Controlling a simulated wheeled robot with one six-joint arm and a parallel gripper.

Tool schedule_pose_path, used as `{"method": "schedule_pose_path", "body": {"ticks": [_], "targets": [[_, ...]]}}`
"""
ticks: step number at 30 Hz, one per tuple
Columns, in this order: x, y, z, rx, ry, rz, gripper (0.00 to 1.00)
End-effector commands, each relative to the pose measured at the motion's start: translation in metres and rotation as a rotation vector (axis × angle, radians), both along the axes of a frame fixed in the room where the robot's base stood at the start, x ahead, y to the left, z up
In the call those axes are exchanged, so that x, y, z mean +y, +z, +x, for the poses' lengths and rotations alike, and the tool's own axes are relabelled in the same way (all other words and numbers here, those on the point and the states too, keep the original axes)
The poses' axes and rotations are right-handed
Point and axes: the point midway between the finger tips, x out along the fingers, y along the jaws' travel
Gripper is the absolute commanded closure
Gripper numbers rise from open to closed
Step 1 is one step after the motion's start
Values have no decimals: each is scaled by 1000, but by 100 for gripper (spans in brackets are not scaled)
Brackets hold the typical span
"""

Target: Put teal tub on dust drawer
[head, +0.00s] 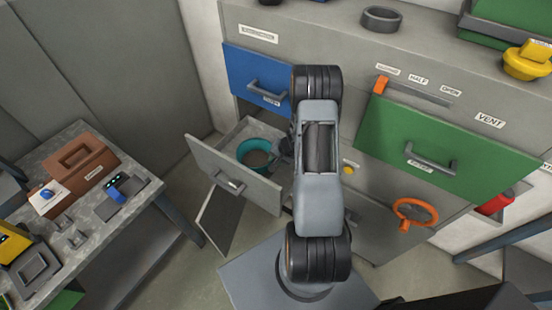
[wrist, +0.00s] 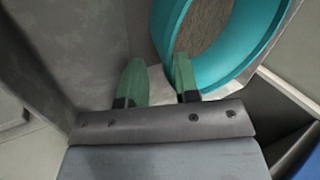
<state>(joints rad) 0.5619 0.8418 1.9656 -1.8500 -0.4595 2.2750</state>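The teal tub (head: 244,150) is a round, open tub with a grey-brown inside. It sits upright in the pulled-out grey drawer (head: 200,152) below the blue drawer front; I cannot read a dust label on it. In the wrist view the tub (wrist: 168,22) fills the upper right, and its rim passes close by the right fingertip. My gripper (wrist: 157,70) has its two green fingers apart, with a strip of pale drawer floor between them. Whether a finger touches the tub is unclear. In the head view my arm partly hides the drawer's right side.
A blue drawer front (head: 256,76) is above, and a large green drawer front (head: 425,150) is to the right. An orange handwheel (head: 414,212) sits below it. A workbench (head: 130,205) with a brown box (head: 80,165) stands at left. A dark ring (head: 381,19) lies on top.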

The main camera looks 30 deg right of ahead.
Motion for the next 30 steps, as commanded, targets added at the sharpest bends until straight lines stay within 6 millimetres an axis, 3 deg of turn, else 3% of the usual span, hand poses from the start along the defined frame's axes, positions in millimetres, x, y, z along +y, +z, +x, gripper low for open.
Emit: {"method": "schedule_pose_path", "body": {"ticks": [12,24,30], "targets": [[0,8,0,-2,1,-2,70],[-21,80,-29,-2,-2,-1,70],[-28,103,-40,-1,0,0,70]]}}
